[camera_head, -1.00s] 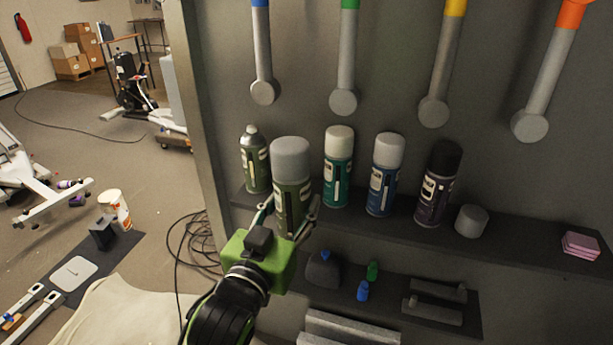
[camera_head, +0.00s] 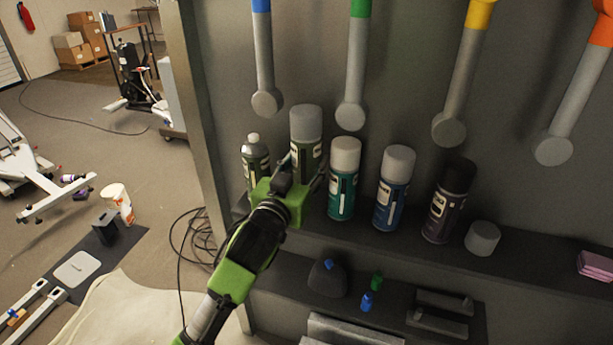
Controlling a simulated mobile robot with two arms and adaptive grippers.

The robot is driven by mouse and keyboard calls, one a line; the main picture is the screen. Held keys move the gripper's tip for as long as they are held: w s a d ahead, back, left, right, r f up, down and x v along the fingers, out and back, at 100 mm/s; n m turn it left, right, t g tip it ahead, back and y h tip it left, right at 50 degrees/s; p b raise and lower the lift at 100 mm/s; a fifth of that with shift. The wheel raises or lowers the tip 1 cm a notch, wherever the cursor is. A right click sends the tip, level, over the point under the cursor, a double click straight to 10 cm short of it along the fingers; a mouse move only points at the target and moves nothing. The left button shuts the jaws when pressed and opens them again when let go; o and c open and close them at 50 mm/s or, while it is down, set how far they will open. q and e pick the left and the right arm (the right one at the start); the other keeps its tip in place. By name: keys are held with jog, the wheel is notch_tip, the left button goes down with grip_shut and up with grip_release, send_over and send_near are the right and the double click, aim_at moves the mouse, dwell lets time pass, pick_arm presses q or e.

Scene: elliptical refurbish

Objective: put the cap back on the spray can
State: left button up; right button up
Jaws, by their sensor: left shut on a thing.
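My left gripper (camera_head: 302,168) is shut on a green spray can with a grey cap (camera_head: 307,148), upright in front of the upper shelf. Its base is hidden behind my gripper. An uncapped spray can (camera_head: 254,157) with a bare pale nozzle stands on the shelf just left of it, partly covered by my gripper. A loose grey cap (camera_head: 482,238) sits on the shelf toward the right, apart from every can. My right gripper is not in view.
To the right stand a teal can (camera_head: 342,180), a blue can (camera_head: 393,190) and a dark purple can (camera_head: 448,202), all capped. Pink pads (camera_head: 596,265) lie at the far right of the upper shelf (camera_head: 540,264). Wrenches (camera_head: 357,70) hang above. The lower shelf (camera_head: 400,296) holds small bottles and tools.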

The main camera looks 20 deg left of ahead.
aim_at(306, 169)
pick_arm(q)
jog(key=w+f, duration=0.1)
jog(key=f, duration=0.1)
jog(key=w+a+f, duration=0.1)
jog(key=w+f, duration=0.1)
notch_tip(306, 169, down, 3)
jog(key=shift+w+r+p, duration=0.1)
jog(key=shift+p, duration=0.75)
jog(key=shift+f, duration=0.3)
jog(key=o, duration=1.1)
jog(key=shift+c, duration=0.2)
